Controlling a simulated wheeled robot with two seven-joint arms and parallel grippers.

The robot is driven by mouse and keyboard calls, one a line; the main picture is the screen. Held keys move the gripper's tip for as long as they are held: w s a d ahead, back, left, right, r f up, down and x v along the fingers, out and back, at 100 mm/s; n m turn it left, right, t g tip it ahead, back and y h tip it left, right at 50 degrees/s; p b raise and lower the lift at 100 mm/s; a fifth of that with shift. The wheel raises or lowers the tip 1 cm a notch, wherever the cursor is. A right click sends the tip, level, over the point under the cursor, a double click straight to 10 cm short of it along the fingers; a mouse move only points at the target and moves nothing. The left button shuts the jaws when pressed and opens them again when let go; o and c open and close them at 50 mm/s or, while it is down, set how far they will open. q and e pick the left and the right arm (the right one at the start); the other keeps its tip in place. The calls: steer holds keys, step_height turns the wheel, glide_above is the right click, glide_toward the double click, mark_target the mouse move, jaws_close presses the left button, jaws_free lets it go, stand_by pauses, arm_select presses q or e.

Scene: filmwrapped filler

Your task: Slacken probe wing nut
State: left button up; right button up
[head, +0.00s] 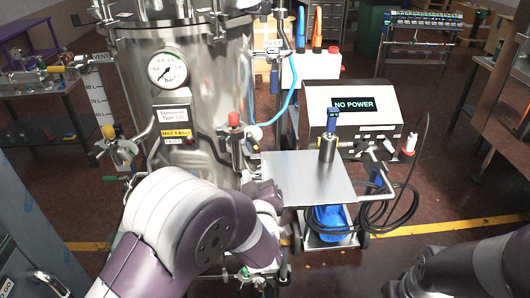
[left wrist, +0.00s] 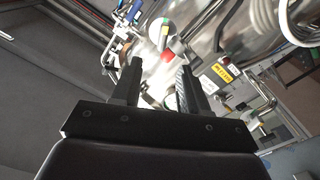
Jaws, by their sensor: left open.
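My left gripper (head: 264,190) is in front of the lower right side of the steel tank (head: 185,75), partly hidden by my own arm. In the left wrist view its two black fingers (left wrist: 157,84) are apart. A dark ribbed cylinder (left wrist: 183,98) shows beside the right finger; I cannot tell whether they touch. A red-topped fitting (left wrist: 167,55) lies beyond the fingertips. In the head view a fitting with a red cap (head: 235,119) stands on the tank's right side. I cannot make out the probe wing nut for certain. My right gripper is out of view.
A steel shelf (head: 305,183) with an upright metal cylinder (head: 327,148) is right of my left gripper. A box reading NO POWER (head: 360,105) stands behind it. A black cable (head: 402,208) and blue hose (head: 288,100) hang nearby. A yellow-handled valve (head: 108,131) projects left of the tank.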

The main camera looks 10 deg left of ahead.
arm_select(q)
steer(key=p, duration=0.1)
glide_toward(253, 144)
steer(key=w+a, duration=0.1)
steer(key=w, duration=0.1)
steer(key=p+x, duration=0.2)
steer(key=x, duration=0.5)
steer(key=shift+d, duration=0.2)
steer(key=shift+w+a, duration=0.15)
steer(key=shift+w, duration=0.15)
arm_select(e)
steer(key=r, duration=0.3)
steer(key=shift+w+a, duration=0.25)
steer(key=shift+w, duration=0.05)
arm_select(q)
steer(key=shift+s, duration=0.1)
jaws_close()
